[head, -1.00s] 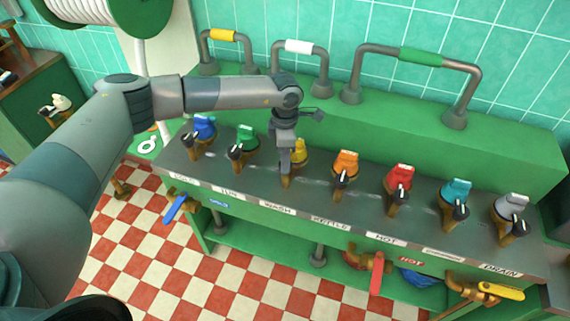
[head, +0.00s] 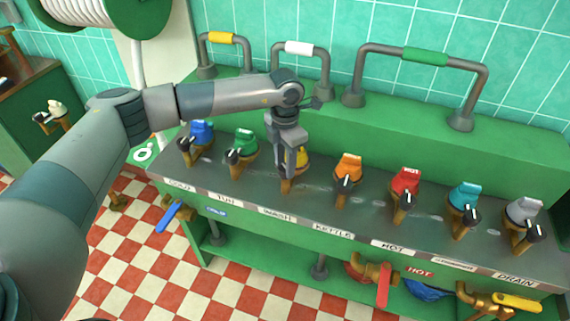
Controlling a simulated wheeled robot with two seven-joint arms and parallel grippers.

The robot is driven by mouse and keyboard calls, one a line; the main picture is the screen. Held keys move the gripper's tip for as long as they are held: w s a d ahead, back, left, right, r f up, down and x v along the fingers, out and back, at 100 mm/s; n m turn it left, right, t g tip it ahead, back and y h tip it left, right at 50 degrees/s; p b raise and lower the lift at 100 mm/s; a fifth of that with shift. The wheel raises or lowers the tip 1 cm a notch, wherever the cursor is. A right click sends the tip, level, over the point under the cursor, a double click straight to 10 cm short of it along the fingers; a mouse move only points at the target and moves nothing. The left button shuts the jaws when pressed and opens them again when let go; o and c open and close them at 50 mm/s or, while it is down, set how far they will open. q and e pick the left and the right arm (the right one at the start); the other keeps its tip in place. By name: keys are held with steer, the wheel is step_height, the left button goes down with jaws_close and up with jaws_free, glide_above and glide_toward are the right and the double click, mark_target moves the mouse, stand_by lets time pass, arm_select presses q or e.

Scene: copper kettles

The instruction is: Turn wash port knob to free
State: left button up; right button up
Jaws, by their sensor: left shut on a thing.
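The wash port knob (head: 302,158) is yellow on a brass body and stands above the WASH label (head: 277,216) on the grey counter top. My left gripper (head: 289,170) points down at this knob from above and is shut on it. The fingers hide much of the knob, so I cannot tell its exact angle. My right gripper is not in view.
A green knob (head: 243,144) and a blue knob (head: 200,137) stand to the left. An orange knob (head: 348,172), a red knob (head: 405,188), a teal knob (head: 464,203) and a grey knob (head: 523,217) stand to the right. Pipe handles rise behind.

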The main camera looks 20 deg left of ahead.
arm_select(q)
steer(key=shift+r, duration=0.1)
steer(key=o, duration=1)
steer(key=shift+o, duration=0.2)
steer(key=shift+w+r+b, duration=0.1)
steer(key=shift+r+b, duration=0.3)
steer(key=shift+r, duration=0.35)
step_height(320, 180, up, 2)
steer(key=shift+r+b, duration=0.25)
steer(key=shift+b, duration=0.2)
step_height(320, 180, up, 13)
steer(key=b, duration=0.3)
steer(key=shift+r, duration=0.2)
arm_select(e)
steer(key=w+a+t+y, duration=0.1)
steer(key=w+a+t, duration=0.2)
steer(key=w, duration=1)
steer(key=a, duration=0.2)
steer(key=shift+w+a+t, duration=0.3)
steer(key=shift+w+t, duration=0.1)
